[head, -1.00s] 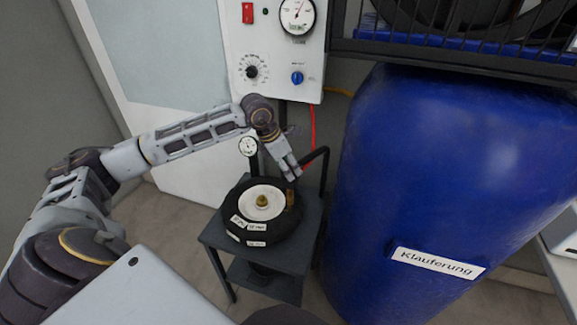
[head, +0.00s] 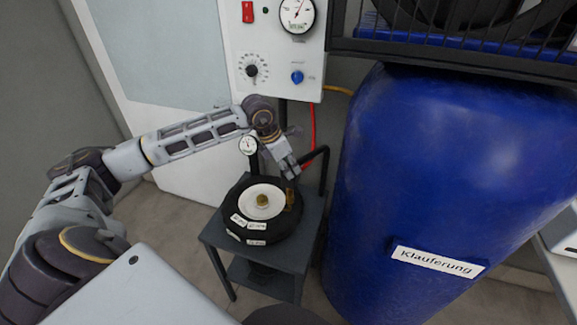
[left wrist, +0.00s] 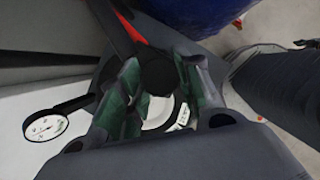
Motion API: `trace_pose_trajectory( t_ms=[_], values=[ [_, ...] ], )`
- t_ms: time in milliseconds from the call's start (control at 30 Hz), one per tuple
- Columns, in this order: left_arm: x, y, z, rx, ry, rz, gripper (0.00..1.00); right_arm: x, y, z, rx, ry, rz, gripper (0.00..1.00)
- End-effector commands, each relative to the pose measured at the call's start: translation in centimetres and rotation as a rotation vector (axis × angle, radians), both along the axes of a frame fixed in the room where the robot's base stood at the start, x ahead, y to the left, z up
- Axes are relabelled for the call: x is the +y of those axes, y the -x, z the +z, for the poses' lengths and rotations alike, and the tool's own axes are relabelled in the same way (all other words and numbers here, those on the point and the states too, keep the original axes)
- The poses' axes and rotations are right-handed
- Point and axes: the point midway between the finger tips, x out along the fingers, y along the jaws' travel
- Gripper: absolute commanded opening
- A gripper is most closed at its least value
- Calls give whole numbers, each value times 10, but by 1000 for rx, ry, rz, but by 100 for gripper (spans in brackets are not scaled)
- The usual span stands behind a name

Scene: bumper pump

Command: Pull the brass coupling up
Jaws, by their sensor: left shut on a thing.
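In the head view an upright brass coupling (head: 290,199) stands at the right edge of a black wheel-like tyre (head: 273,233) with a white hub (head: 248,209). A second, rounder brass piece (head: 262,200) sits in the middle of the hub. My left gripper (head: 291,177) reaches down from behind and is shut at the coupling's top; its tips hide the contact. In the left wrist view a dark round piece (left wrist: 158,76) lies between the fingers, with part of the white hub beyond. The coupling's brass is not clear there. My right gripper is not in view.
The tyre rests on a small dark table (head: 221,238). A black bent pipe (head: 324,165) rises at the table's right, near the gripper. A small gauge (head: 248,146) stands behind. A large blue barrel (head: 440,180) closes off the right. A white control panel (head: 275,55) hangs behind.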

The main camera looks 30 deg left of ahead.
Motion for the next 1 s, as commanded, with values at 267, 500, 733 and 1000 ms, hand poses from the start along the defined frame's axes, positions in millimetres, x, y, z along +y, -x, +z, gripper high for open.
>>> trace_pose_trajectory(
  t_ms=[267, 500, 733, 1000],
  values=[
    [0, -1, 28, -4, 0, 1, 0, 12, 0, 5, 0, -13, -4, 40],
    [0, -1, 37, -5, 0, 1, 0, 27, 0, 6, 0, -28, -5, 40],
    [1, -2, 38, -8, 1, 2, 44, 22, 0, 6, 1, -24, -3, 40],
    [0, -1, 35, -4, 0, 1, 56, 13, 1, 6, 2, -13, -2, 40]
  ],
)
